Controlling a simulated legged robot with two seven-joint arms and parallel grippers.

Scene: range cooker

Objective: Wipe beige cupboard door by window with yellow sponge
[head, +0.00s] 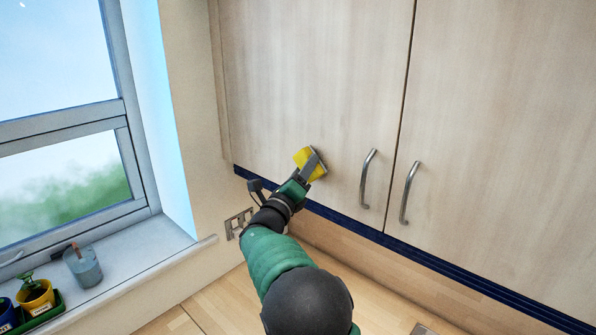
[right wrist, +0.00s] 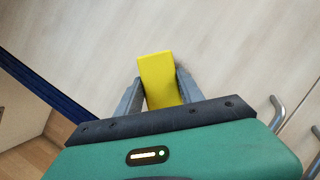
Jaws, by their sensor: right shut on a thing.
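The beige cupboard door by the window (head: 310,70) is shut and fills the upper middle of the head view. Its pale wood surface also fills the right wrist view (right wrist: 230,45). My right gripper (head: 313,164) is shut on the yellow sponge (head: 303,157), near the lower part of this door, left of its handle. In the right wrist view the sponge (right wrist: 158,78) sits between the two grey fingers and sticks out towards the door. A dark patch shows beside the sponge there. I cannot tell for sure whether the sponge touches the door. My left gripper is not in view.
A metal handle (head: 367,179) stands out right of the sponge. A second door (head: 510,130) with its own handle (head: 409,192) is further right. A window (head: 65,130) and a sill with pots (head: 36,296) are at left. A wooden worktop (head: 225,302) lies below.

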